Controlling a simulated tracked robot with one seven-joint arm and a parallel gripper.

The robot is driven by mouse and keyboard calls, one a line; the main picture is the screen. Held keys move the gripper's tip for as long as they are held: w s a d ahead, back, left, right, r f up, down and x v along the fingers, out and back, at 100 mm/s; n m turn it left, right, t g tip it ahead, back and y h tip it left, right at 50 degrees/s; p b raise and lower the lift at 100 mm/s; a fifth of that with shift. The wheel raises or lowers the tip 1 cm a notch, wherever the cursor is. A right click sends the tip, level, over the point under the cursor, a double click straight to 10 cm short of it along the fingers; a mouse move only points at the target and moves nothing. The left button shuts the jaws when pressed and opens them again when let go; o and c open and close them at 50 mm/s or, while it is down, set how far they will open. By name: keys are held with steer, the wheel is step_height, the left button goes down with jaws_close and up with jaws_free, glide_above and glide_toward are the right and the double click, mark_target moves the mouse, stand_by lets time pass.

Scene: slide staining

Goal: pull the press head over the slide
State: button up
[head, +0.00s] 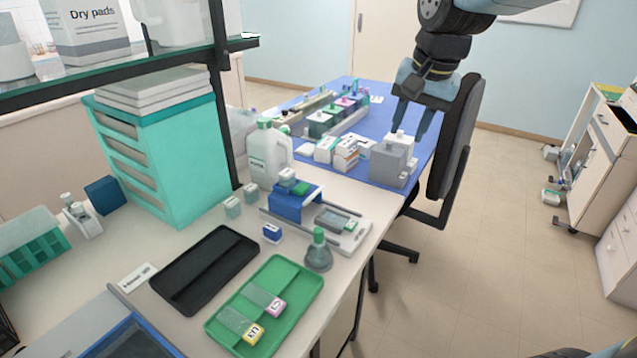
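The press head is a blue bridge-shaped block (290,206) with a small grey-and-green part on top. It straddles two dark rails at the back left end of a pale press base (357,238). A slide (333,219) with a grey-green face lies on the base, in front and to the right of the press head, uncovered. My gripper (411,118) hangs at upper right with its two grey-blue fingers pointing down and spread apart. Nothing shows between them. It appears well above and to the right of the press, near a grey box-shaped device.
The grey device (392,162) and small cartons (346,152) stand behind the press. A white jug (265,155) is behind the press head, a grey-green flask (318,252) in front. A green tray (222,330) holds slides. A black chair (456,140) stands right of the table.

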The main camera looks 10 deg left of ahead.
steer(key=m+g, duration=0.2)
glide_toward(319, 191)
steer(key=f, duration=0.2)
steer(key=a+f, duration=0.1)
steer(key=f, duration=0.4)
steer(key=shift+w+a+f, duration=0.15)
steer(key=shift+w+f, duration=0.15)
jaws_close()
steer(key=shift+r, duration=0.1)
stand_by(1.1)
